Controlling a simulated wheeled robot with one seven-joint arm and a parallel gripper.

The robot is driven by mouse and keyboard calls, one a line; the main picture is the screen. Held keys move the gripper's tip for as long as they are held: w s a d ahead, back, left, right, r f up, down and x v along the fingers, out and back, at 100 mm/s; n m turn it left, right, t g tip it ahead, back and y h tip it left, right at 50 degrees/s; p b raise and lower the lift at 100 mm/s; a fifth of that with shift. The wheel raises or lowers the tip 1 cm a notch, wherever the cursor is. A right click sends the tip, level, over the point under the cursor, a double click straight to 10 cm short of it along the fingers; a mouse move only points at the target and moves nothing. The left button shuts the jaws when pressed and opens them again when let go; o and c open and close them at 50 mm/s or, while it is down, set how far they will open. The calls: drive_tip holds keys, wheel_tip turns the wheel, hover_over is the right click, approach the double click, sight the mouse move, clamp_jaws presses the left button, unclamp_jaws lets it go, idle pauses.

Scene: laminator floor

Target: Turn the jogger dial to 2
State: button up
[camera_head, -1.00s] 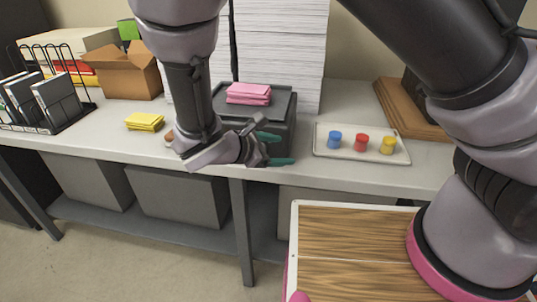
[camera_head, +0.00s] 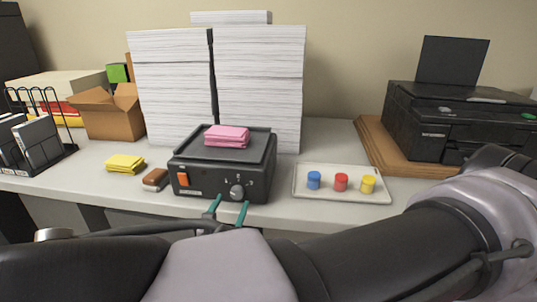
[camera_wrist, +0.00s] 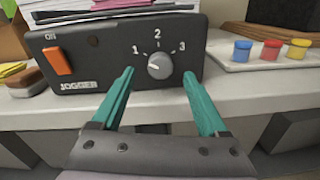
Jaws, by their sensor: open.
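The black jogger (camera_head: 205,182) sits at the table's front edge with pink paper (camera_head: 227,136) on top. Its grey dial (camera_wrist: 160,65) shows in the wrist view, with the numbers 1, 2 and 3 arched above it. A pale mark on the dial faces left, on the side of the 1; its exact setting is hard to read. The dial also shows in the head view (camera_head: 237,191). My gripper (camera_wrist: 158,77) is open, its teal fingers either side of and just below the dial, apparently not touching it. The gripper (camera_head: 229,206) is in front of the jogger.
An orange switch (camera_wrist: 57,61) marked ON is left of the dial. A brown and white block (camera_head: 155,179) and yellow paper (camera_head: 125,163) lie left of the jogger. A tray (camera_head: 300,193) with blue, red and yellow pots is at right. Tall paper stacks (camera_head: 260,85) stand behind.

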sight(236, 195)
drive_tip(key=shift+w+d, duration=0.15)
drive_tip(key=shift+w, duration=0.8)
drive_tip(key=shift+w+d, duration=0.1)
drive_tip(key=shift+w, duration=0.85)
clamp_jaws()
drive_tip(key=m, duration=0.5)
drive_tip(key=shift+m, duration=0.4)
drive_tip(key=m, duration=0.5)
drive_tip(key=shift+m, duration=0.3)
